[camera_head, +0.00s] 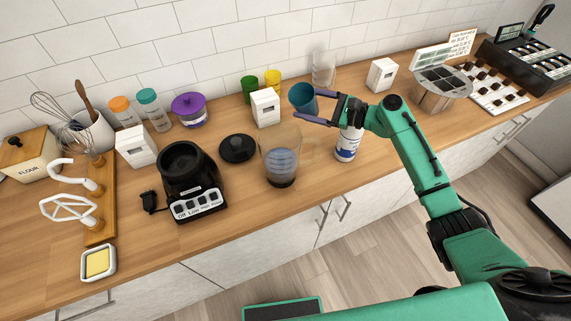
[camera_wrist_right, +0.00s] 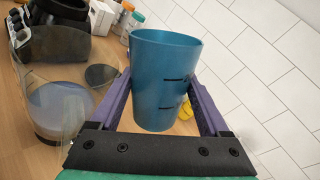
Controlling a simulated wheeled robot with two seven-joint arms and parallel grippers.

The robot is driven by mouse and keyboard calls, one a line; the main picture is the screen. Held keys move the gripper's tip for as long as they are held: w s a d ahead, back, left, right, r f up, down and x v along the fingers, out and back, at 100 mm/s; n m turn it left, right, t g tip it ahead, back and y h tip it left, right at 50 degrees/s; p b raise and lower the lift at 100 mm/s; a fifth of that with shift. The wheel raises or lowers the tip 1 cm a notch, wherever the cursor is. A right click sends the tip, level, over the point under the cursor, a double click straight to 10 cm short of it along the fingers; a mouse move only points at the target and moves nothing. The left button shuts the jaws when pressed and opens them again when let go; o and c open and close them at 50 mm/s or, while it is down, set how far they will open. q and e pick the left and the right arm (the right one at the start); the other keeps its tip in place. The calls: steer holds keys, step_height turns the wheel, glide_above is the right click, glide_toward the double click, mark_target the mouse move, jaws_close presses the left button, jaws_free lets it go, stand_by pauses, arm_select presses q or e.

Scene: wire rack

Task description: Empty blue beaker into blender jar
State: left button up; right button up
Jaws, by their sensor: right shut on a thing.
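The blue beaker (camera_head: 301,98) is between the fingers of my right gripper (camera_head: 323,108), which is shut on it. In the right wrist view the blue beaker (camera_wrist_right: 162,82) sits between the purple fingers (camera_wrist_right: 160,115), tilted in that picture, with two dark marks on its side. The clear blender jar (camera_head: 281,158) stands on the counter, left of and nearer than the beaker. It holds a bluish-grey content low down. The jar (camera_wrist_right: 62,105) also shows at the left of the right wrist view. My left gripper is not in view.
The black blender base (camera_head: 186,180) and a black lid (camera_head: 237,149) stand left of the jar. A white and blue can (camera_head: 347,146) stands under my right gripper. Green (camera_head: 249,87) and yellow (camera_head: 272,78) cups and a white box (camera_head: 265,107) are behind.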

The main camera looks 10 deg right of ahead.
mark_target(311, 86)
steer(key=shift+w+d+r+m, duration=0.35)
steer(key=shift+w+r+m, duration=0.05)
steer(key=shift+m, duration=0.3)
steer(key=shift+a+f, duration=0.1)
steer(key=shift+f, duration=0.05)
step_height(311, 86, up, 5)
steer(key=m+y, duration=0.1)
steer(key=m, duration=0.2)
steer(key=shift+s+m, duration=0.1)
steer(key=shift+m, duration=0.2)
